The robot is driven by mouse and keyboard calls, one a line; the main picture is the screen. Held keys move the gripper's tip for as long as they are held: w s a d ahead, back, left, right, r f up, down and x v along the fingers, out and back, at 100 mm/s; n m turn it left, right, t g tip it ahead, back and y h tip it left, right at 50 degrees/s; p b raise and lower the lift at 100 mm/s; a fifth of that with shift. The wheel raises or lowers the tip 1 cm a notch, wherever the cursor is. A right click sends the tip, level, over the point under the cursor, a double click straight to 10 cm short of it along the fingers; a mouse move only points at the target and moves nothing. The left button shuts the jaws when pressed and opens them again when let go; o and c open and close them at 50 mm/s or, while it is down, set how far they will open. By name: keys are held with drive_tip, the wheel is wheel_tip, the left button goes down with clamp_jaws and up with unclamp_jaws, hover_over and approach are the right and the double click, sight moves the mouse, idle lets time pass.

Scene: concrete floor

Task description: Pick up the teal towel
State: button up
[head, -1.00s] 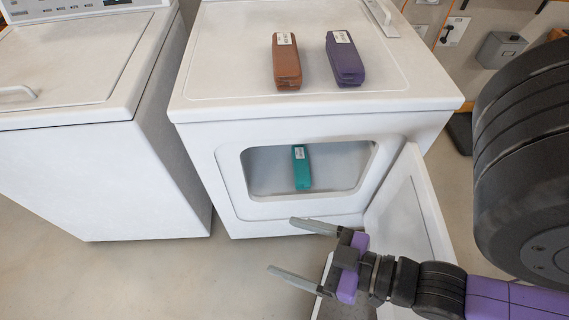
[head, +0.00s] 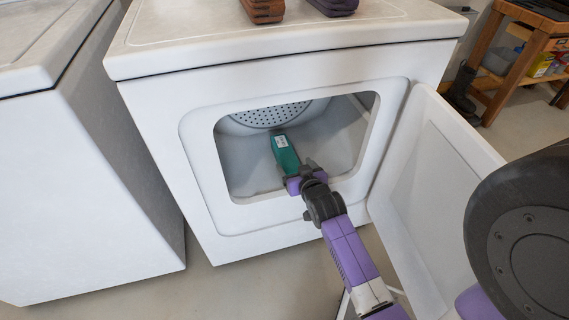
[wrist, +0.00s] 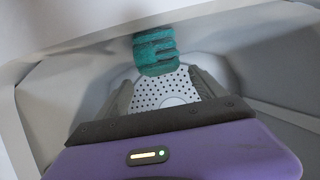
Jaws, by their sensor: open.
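The teal towel (head: 285,152) is a folded bundle with a white label, lying inside the open dryer (head: 240,210). In the wrist view the teal towel (wrist: 155,52) shows its folded end, above and between the two finger tips. My gripper (head: 290,172) reaches through the dryer opening, right at the towel's near end; its fingers are mostly hidden in the head view. In the wrist view my gripper (wrist: 163,85) has its fingers spread apart with nothing held between them. Whether the fingers touch the towel I cannot tell.
The open dryer door (head: 425,185) stands to the right of my arm. A brown bundle (head: 262,10) and a purple bundle (head: 333,6) lie on the dryer top. The perforated drum back (head: 268,115) is behind the towel. A white washer (head: 75,190) stands at left.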

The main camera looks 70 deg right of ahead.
sight(287, 157)
drive_tip(key=shift+w+d+f, duration=0.15)
drive_tip(key=shift+d+f, duration=0.1)
drive_tip(key=shift+d, duration=0.25)
drive_tip(key=shift+b+x, duration=0.45)
drive_tip(key=shift+x, duration=0.4)
drive_tip(key=b+x, duration=0.1)
drive_tip(key=x, duration=0.1)
drive_tip(key=b+x, duration=0.2)
drive_tip(key=x, duration=0.1)
drive_tip(key=shift+w+a+f, duration=0.2)
drive_tip(key=shift+w+a, duration=0.05)
drive_tip(key=shift+a, duration=0.1)
drive_tip(key=shift+w+d+f, duration=0.1)
drive_tip(key=shift+w+d, duration=0.15)
clamp_jaws()
